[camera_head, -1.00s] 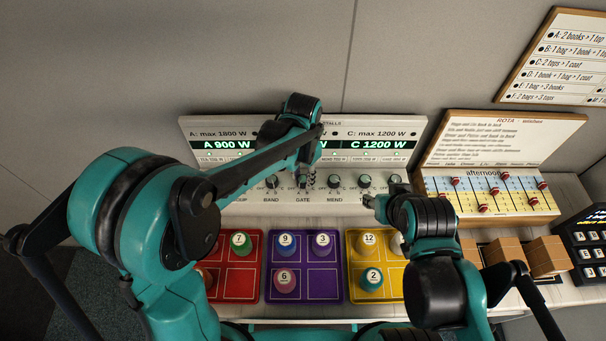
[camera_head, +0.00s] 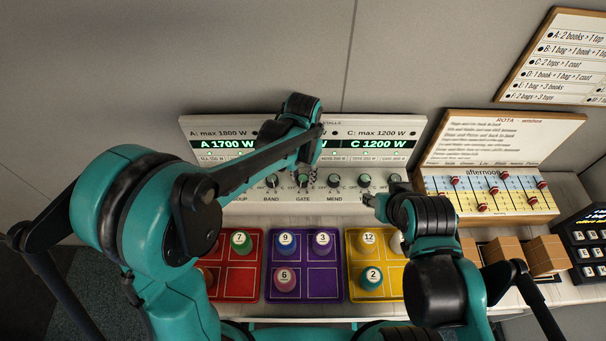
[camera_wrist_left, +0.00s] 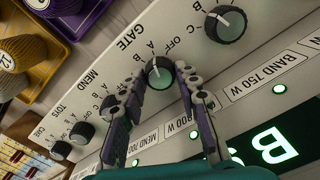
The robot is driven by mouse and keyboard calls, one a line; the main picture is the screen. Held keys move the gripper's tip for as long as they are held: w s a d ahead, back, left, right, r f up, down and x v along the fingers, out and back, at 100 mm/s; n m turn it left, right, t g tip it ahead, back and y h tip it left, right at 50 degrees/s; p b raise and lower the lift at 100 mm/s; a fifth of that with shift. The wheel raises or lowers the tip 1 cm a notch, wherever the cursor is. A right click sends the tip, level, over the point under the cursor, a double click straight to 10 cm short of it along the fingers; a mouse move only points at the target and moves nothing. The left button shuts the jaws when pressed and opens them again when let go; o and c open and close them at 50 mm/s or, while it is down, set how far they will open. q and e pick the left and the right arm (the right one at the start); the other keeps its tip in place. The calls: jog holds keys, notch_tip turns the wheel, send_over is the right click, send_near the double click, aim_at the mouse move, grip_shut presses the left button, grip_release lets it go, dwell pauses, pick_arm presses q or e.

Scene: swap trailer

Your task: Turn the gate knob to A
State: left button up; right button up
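The gate knob (camera_head: 303,180) is a dark round dial with a light mark, on the white panel above the GATE label. In the left wrist view the gate knob (camera_wrist_left: 159,73) sits between my left fingertips, its mark toward the lettering. My left gripper (camera_head: 308,174) is over this knob; in the left wrist view its two fingers (camera_wrist_left: 161,70) stand apart on either side of it, apparently with a small gap. My right gripper (camera_head: 370,200) is low in front of the panel; its fingers are too small to judge. The readouts show A 1700 W and C 1200 W.
The band knob (camera_head: 272,181) and mend knob (camera_head: 334,181) flank the gate knob closely. Red (camera_head: 222,291), purple (camera_head: 305,294) and yellow (camera_head: 390,292) trays with numbered pieces stand in front. A rota board (camera_head: 500,140) and brown boxes (camera_head: 547,255) are at the right.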

aim_at(303, 178)
pick_arm(q)
jog(key=o, duration=0.3)
notch_tip(303, 178, up, 12)
dwell(0.5)
dwell(0.3)
jog(key=s+a+f+n+t, duration=0.1)
jog(key=s+a+n+t, duration=0.1)
jog(key=s+a, duration=0.4)
jog(key=s+a+f+n+t, duration=0.1)
jog(key=s+a+n+t, duration=0.2)
jog(key=a, duration=0.9)
jog(key=shift+s+f+t, duration=0.2)
jog(key=shift+s+t, duration=0.8)
jog(key=shift+s, duration=0.85)
